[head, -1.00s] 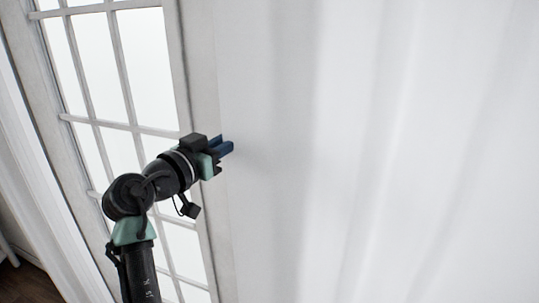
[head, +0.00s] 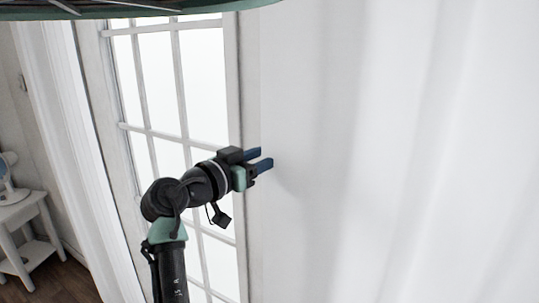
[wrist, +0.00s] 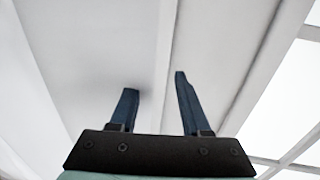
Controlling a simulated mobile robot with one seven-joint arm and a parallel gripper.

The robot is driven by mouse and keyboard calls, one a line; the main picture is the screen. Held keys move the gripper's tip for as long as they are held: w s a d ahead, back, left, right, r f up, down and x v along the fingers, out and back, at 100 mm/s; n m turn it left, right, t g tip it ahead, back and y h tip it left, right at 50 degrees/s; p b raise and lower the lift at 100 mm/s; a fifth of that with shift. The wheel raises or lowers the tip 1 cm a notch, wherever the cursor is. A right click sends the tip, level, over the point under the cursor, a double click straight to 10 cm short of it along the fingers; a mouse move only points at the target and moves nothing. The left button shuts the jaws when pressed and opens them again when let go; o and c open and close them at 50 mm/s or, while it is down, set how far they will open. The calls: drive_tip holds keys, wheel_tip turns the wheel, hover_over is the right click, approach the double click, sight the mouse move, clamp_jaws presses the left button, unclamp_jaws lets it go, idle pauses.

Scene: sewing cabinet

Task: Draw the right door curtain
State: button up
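The right door curtain (head: 400,170) is a white, softly folded sheet that fills the right half of the head view. Its left edge hangs beside the white frame of the glazed door (head: 205,90). My gripper (head: 264,159) is at this edge, its two blue fingers apart and pointing right. In the wrist view the open fingers (wrist: 156,95) reach toward pale surfaces, with a vertical edge line between them. The curtain (wrist: 80,60) shows on the left there and the door panes on the right. I cannot tell whether the fingers touch the cloth.
Another white curtain (head: 75,130) hangs on the door's left side. Further left stands a small white table (head: 22,215) with a fan (head: 8,178) on it. Wooden floor (head: 65,285) shows at the lower left.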

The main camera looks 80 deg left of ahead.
drive_tip(key=shift+d, duration=0.15)
drive_tip(key=b+v, duration=0.3)
drive_tip(key=v, duration=0.9)
drive_tip(key=shift+s+d, duration=0.2)
drive_tip(key=shift+s, duration=0.15)
